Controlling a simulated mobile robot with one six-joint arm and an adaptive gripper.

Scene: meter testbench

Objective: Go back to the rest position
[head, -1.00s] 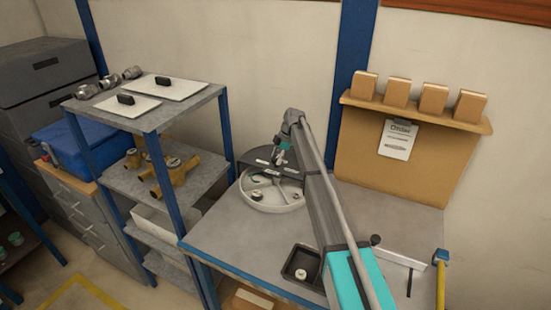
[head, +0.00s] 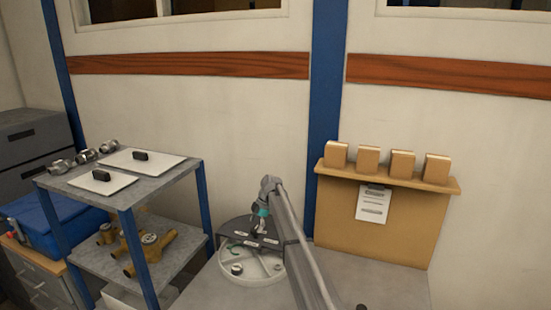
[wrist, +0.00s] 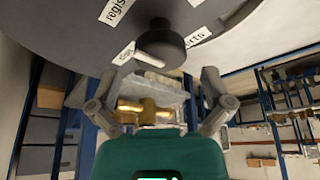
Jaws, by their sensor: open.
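My gripper (wrist: 160,88) is open in the wrist view, its two fingers spread with nothing between them. In the head view my gripper (head: 260,222) is small, at the end of my arm, over the round white sectioned tray (head: 265,272) on the bench. A dark grey cover (head: 235,226) with white labels lies over the back part of the tray. In the wrist view the dark labelled surface (wrist: 60,25) fills the top, with a black knob (wrist: 160,42) just beyond the fingers. Whether the fingers touch anything cannot be told.
A grey shelf unit (head: 190,165) at left bears white plates with black handles, metal fittings and brass meter bodies (head: 150,245). A brown board (head: 400,228) with a clipboard and several small boxes stands at the back right.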

